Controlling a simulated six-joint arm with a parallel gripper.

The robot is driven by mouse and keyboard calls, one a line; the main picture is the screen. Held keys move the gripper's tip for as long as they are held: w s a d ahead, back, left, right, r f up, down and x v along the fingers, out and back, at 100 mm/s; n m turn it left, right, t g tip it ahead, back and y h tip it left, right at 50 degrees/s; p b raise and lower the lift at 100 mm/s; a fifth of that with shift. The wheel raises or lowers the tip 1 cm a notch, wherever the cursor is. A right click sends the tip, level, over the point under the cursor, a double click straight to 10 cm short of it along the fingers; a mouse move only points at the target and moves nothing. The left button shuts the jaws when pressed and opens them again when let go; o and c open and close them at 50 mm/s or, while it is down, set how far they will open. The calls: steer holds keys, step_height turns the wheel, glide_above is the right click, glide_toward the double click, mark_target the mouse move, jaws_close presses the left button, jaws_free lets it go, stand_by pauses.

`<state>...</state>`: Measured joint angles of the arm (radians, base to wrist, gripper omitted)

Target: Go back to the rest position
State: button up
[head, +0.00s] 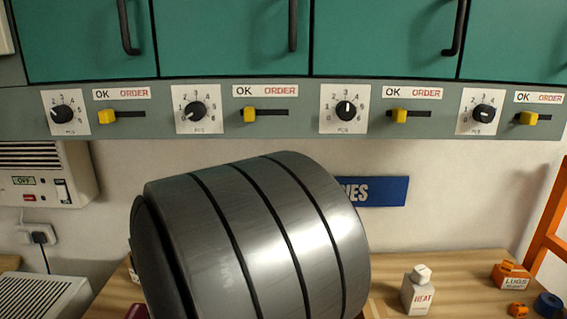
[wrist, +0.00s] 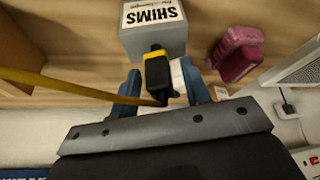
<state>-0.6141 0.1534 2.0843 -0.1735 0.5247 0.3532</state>
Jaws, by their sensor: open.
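My gripper (wrist: 160,72) shows in the wrist view, with its two blue fingers apart. A black and yellow object (wrist: 157,72) shows between the fingers; whether it touches them I cannot tell. A yellow strip (wrist: 70,86) runs from near it to the left edge. A grey box marked SHIMS (wrist: 155,40) lies just beyond the fingertips. In the head view a large grey cylindrical link of my own arm fills the lower middle and hides part of the bench. My gripper is not visible there.
A maroon object (wrist: 238,52) is right of the fingers. On the wooden bench (head: 455,271) are a white HEAT bottle (head: 417,292), an orange LUGS box (head: 510,275) and a blue roll (head: 547,304). Dials and yellow sliders line a panel (head: 290,123) under green cabinets (head: 235,40). An orange frame (head: 548,225) stands right.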

steer(key=shift+r, duration=0.15)
steer(key=v, duration=1.2)
steer(key=x, duration=1.2)
steer(key=shift+f, duration=0.4)
steer(key=r, duration=0.5)
steer(key=shift+d, duration=0.35)
steer(key=d+r, duration=0.7)
steer(key=d, duration=0.4)
steer(key=w+d+m+h, duration=0.2)
steer(key=w+d+m, duration=0.55)
steer(key=d, duration=0.75)
steer(key=w+d+m+h, duration=0.1)
steer(key=w+d+m, duration=0.1)
steer(key=d, duration=0.8)
steer(key=w+d+f+m+h, duration=0.1)
steer(key=d+m, duration=0.1)
steer(key=d, duration=0.8)
steer(key=shift+w+f+g, duration=0.15)
steer(key=shift+w+g, duration=0.15)
steer(key=shift+w, duration=0.05)
steer(key=shift+a, duration=0.15)
